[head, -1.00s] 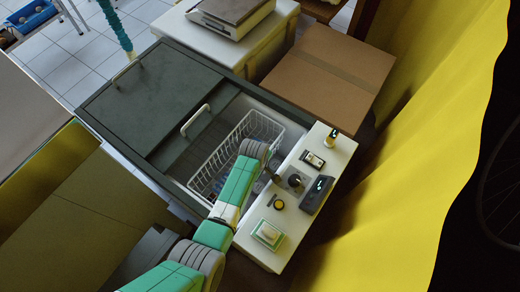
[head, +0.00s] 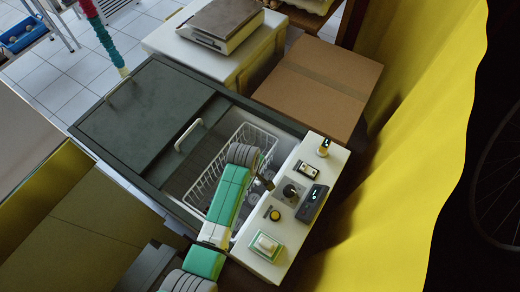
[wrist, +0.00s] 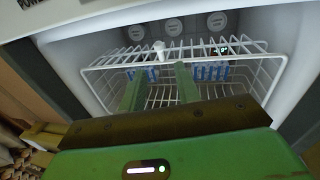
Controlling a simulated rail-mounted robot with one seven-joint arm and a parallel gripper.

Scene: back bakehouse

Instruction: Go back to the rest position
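My gripper (wrist: 160,90) shows in the wrist view as two green fingers spread apart, with nothing seen held between them. The fingers point at a white wire basket (wrist: 223,75) inside the open part of a chest freezer. In the head view my green and grey arm reaches over the basket (head: 205,187) and covers part of it. Blue-and-white items (wrist: 210,72) show through the basket wires.
The freezer's dark sliding lid (head: 150,120) has a white handle (head: 188,135). A white control panel (head: 300,185) with switches and a display runs along its right side. A cardboard box (head: 320,85) and a yellow curtain (head: 430,150) stand beyond. Open tiled floor (head: 85,65) lies upper left.

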